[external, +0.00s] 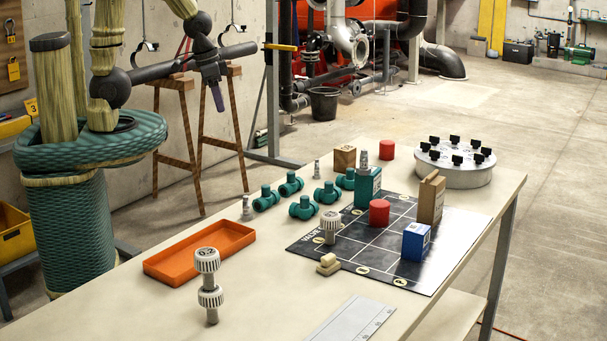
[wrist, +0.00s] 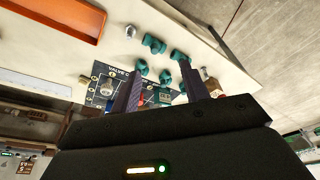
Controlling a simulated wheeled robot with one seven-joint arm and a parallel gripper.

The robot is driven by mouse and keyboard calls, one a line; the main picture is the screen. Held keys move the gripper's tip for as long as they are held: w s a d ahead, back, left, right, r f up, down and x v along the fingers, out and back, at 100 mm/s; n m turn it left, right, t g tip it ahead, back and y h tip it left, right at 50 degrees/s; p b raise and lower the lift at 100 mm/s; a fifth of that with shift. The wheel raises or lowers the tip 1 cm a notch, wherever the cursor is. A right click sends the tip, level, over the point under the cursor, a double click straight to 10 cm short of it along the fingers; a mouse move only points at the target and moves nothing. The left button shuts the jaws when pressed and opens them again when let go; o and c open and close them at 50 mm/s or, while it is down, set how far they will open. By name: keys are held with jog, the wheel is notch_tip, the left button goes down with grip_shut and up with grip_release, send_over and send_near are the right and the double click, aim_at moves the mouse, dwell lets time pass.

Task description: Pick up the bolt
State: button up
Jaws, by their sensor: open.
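Several grey metal pieces could be the bolt, and I cannot tell for sure which one is meant. A small upright stepped piece (external: 246,206) stands behind the orange tray, and another (external: 317,168) stands further back. A third (external: 363,160) shows at the green box. Larger knurled-head pieces stand as a stacked pair (external: 208,272) at the front and singly on the mat (external: 330,226). My gripper (external: 217,98) is raised behind the table, away from all of them. In the wrist view my gripper (wrist: 160,68) is open and empty, with a small grey piece (wrist: 130,32) beyond it.
An orange tray (external: 158,270) lies at the left. Several green pipe fittings (external: 303,208) stand mid-table. The dark gridded mat (external: 372,262) holds a blue box (external: 416,241) and a red cylinder (external: 379,213). A round grey flange (external: 460,175) stands at the far end.

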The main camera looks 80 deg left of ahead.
jog(key=w+d+t, duration=0.1)
jog(key=w+d, duration=0.3)
jog(key=w, duration=1.1)
jog(key=w+d, duration=0.4)
jog(key=w, duration=1.2)
jog(key=shift+w+d+t, duration=0.2)
jog(key=shift+t, duration=0.2)
jog(key=p, duration=0.4)
send_over(366, 168)
jog(key=s+a, duration=0.1)
jog(key=s, duration=0.1)
notch_tip(366, 168, down, 11)
jog(key=shift+w+a+f, duration=0.1)
jog(key=shift+w, duration=0.05)
jog(key=shift+f, duration=0.1)
jog(key=shift+p+x, duration=1.35)
jog(key=shift+x, duration=1.15)
jog(key=shift+w, duration=0.1)
jog(key=shift+c, duration=0.3)
